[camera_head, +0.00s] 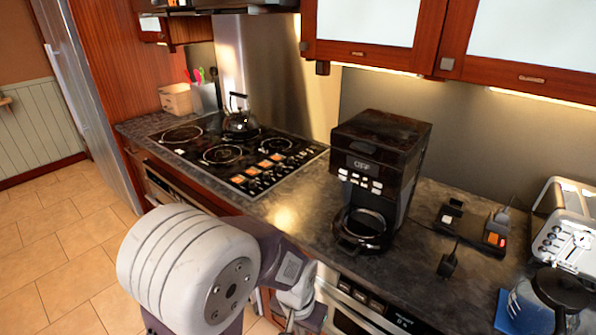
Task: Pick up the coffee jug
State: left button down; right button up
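A coffee jug (560,290) with a dark lid stands at the lower right of the counter, partly cut off by the frame edge. A black coffee maker (388,150) stands left of it on the counter. Its display reads OFF, and a dark round part sits at its base. My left arm comes in at the bottom, with its end low in front of the counter, apart from the jug and well to its left. The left gripper's fingers do not show clearly. My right gripper is not in view.
A blue mat (512,314) lies by the jug. A toaster (568,225) stands behind it. Black plugs and a small dark device (470,232) lie between coffee maker and toaster. A kettle (240,118) stands on the stove (220,156). Wall cabinets (375,58) hang above.

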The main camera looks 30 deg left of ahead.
aim_at(529, 310)
jog(key=u, duration=0.55)
jog(key=z, duration=1.55)
